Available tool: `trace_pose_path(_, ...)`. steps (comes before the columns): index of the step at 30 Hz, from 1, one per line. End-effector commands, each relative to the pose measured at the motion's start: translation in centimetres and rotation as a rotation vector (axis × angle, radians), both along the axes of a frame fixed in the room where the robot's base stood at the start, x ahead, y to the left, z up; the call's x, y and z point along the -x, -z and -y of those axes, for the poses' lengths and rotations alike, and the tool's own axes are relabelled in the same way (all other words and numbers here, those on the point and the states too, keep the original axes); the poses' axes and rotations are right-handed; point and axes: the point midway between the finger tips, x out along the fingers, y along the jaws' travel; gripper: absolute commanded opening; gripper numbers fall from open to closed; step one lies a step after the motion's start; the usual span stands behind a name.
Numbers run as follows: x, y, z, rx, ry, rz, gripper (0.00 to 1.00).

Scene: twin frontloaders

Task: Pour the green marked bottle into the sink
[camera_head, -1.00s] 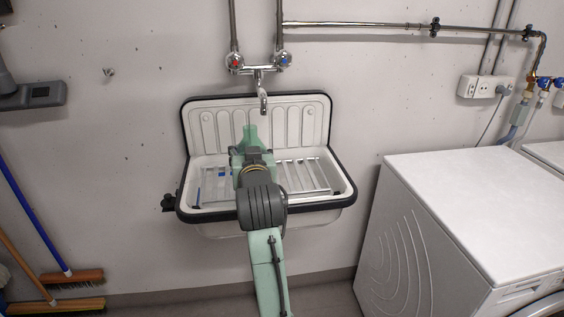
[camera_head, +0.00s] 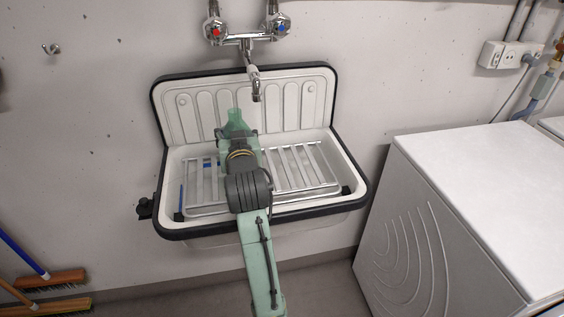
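The white sink (camera_head: 173,183) with a dark rim hangs on the wall, and a metal rack (camera_head: 305,170) lies across its basin. My gripper (camera_head: 237,133) is over the sink, in front of its ribbed back panel. A translucent green bottle (camera_head: 235,120) shows just beyond my wrist, with its narrow neck pointing up in the picture. The dark fingers show on both sides of it and appear shut on it. My wrist hides the bottle's lower part. No marking on it and no liquid stream can be made out.
A tap (camera_head: 254,85) with red and blue knobs sticks out above the sink, close behind the bottle. A white washing machine (camera_head: 450,200) stands at the right. Brooms (camera_head: 45,280) lean at the lower left.

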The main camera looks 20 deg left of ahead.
Motion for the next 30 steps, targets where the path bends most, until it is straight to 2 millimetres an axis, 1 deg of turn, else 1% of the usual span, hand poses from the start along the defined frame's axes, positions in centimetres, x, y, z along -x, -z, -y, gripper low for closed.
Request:
trace_pose_path(9,0.04,-0.10,-0.05,-0.003,-0.001,0.005,0.00)
trace_pose_path(20,-0.13,-0.20,-0.14,-0.022,-0.001,0.054,0.00)
trace_pose_path(30,-0.17,-0.29,-0.07,-0.036,0.000,0.049,0.00)
